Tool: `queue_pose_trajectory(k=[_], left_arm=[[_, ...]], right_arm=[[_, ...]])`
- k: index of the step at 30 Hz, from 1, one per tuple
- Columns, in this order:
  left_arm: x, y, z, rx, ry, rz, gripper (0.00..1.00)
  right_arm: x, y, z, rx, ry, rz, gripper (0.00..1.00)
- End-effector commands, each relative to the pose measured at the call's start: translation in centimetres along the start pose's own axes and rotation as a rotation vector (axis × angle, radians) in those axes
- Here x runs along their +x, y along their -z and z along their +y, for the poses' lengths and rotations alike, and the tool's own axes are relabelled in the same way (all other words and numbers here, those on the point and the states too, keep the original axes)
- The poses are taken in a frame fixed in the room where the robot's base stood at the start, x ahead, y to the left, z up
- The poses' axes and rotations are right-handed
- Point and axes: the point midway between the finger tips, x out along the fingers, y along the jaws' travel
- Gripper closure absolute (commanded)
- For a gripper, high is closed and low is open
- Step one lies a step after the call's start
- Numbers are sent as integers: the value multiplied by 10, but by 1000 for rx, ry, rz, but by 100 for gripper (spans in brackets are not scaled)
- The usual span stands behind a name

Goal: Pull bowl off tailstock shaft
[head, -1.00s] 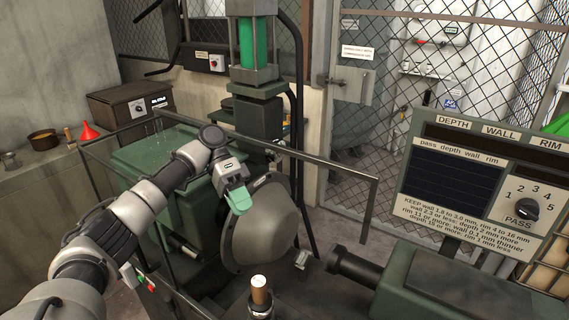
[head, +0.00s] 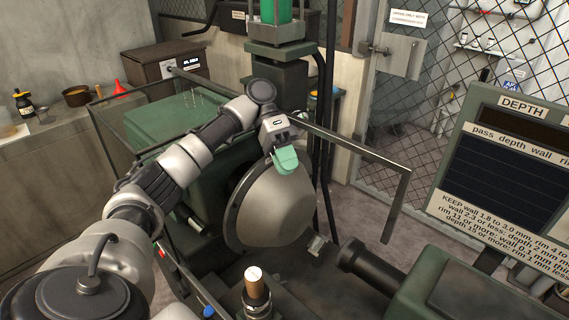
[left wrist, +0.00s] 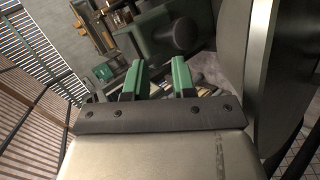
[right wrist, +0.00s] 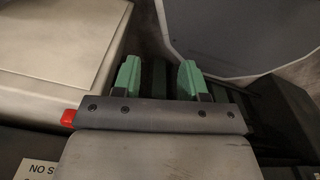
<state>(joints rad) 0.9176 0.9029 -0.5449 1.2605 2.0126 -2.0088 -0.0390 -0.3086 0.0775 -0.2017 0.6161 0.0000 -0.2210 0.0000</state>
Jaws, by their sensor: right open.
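The bowl (head: 272,205) is a large smooth grey metal form in the head view. It stands on edge against a dark round plate at the green machine. The tailstock shaft (head: 366,263) is a dark cylinder to its right, with a visible gap between them. My left gripper (head: 285,160) hangs at the bowl's upper edge; contact cannot be told. In the left wrist view its green fingers (left wrist: 158,80) are apart with nothing between them. My right gripper (right wrist: 160,78) shows only in the right wrist view, fingers apart and empty, near a pale grey surface.
A rail (head: 350,150) runs above and behind the bowl. The green tailstock body (head: 450,280) fills the lower right, below a display panel (head: 505,170). A mesh fence (head: 395,120) is behind.

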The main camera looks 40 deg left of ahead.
Motion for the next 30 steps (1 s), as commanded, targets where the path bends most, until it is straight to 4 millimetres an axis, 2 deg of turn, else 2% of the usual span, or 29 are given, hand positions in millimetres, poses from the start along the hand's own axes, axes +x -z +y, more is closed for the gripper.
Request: queue_pose_trajectory(k=[1,10,12,15,21,30], left_arm=[[8,-1,-5,2,0,0,74],[34,-1,-5,2,0,0,74],[36,0,2,-1,-2,-2,74],[46,0,2,0,-2,-1,74],[58,0,1,-1,-1,0,74],[62,0,0,0,-1,1,74]], right_arm=[[13,0,0,0,0,2,57],[49,6,1,0,-2,14,57],[35,7,2,0,-2,15,57],[32,8,2,0,-3,15,57],[28,8,2,1,-3,16,57],[28,7,4,1,-6,15,57]])
